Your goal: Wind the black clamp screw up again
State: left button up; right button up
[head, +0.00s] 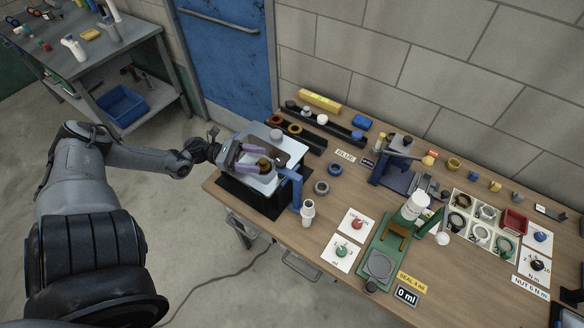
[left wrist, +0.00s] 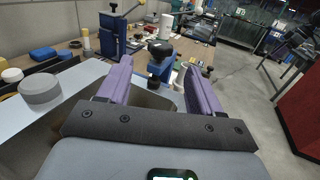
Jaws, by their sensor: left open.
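My left gripper (head: 261,161) reaches over the pale plate of the blue clamp stand (head: 291,190) at the left end of the bench. The screw's lower end is hidden. My right gripper is not in view.
A grey round piece (left wrist: 40,90) sits on the plate. Grey rings (head: 321,187) and a white bottle (head: 308,211) stand right of the clamp stand. A green press (head: 388,256) and a white sorting tray (head: 463,208) are farther right.

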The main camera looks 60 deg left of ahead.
aim_at(287, 169)
pick_arm(q)
jog(key=b+x, duration=0.1)
jog(key=x, duration=0.9)
jog(key=shift+w+d, duration=0.15)
jog(key=shift+d, duration=0.05)
